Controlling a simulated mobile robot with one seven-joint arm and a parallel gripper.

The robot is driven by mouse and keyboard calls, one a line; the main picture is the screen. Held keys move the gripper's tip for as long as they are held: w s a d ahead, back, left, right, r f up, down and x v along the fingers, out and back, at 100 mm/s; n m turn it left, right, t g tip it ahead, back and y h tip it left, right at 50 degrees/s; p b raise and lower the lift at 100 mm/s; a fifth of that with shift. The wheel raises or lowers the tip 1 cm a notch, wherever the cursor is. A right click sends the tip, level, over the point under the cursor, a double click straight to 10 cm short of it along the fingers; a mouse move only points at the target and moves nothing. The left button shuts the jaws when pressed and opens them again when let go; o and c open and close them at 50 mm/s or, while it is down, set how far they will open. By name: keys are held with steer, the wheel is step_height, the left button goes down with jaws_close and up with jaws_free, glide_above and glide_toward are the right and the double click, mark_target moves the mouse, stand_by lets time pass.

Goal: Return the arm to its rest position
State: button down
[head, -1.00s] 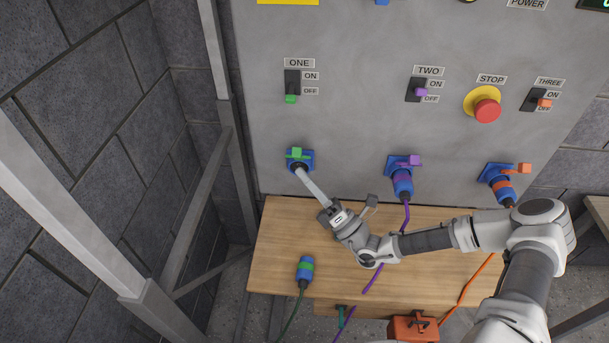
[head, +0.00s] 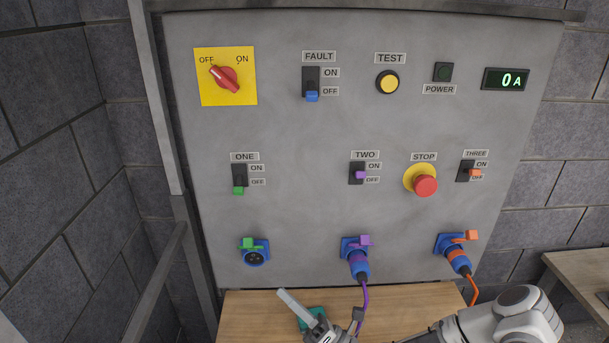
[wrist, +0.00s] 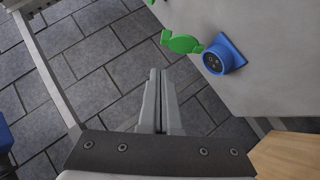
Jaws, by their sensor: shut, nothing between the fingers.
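My gripper (head: 296,307) is shut and empty at the bottom of the head view, over the wooden table and below the panel. In the wrist view its two fingers (wrist: 161,100) lie together, pointing up the picture. They are apart from the green-flapped socket (head: 255,257), which is empty and shows its dark contact face. That blue socket also shows at the upper right of the wrist view (wrist: 222,57). The rest of my arm is partly cut off at the lower edge of the head view.
The grey panel (head: 300,205) stands behind the wooden table (head: 245,310). A purple-banded plug (head: 359,266) and an orange-banded plug (head: 458,262) sit in their sockets, with cables hanging down. A teal thing (head: 311,317) lies partly hidden behind my gripper. A metal frame (head: 155,100) stands at left.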

steer(key=s+d+r+n+g+h+p, duration=0.2)
steer(key=s+r+n+g+h, duration=0.3)
steer(key=n+g, duration=0.5)
steer(key=s+d+r+n+g+h+p, duration=0.1)
steer(key=s+r+n+g+h, duration=0.1)
steer(key=s+n+g+h, duration=0.75)
steer(key=s+d+r+n+t+h+p, duration=0.1)
steer(key=d+r+n+t+h+p, duration=0.1)
steer(key=d+r+n+t, duration=0.4)
steer(key=s+d+r+n+t+h+p, duration=0.2)
steer(key=d+r+n+t+h, duration=0.3)
steer(key=d+r, duration=0.5)
step_height(320, 180, up, 7)
steer(key=n+t, duration=0.2)
steer(key=shift+s+d+f+n, duration=0.15)
steer(key=shift+s+d+n, duration=0.1)
steer(key=shift+n, duration=0.1)
steer(key=shift+a+t, duration=0.1)
steer(key=shift+t, duration=0.15)
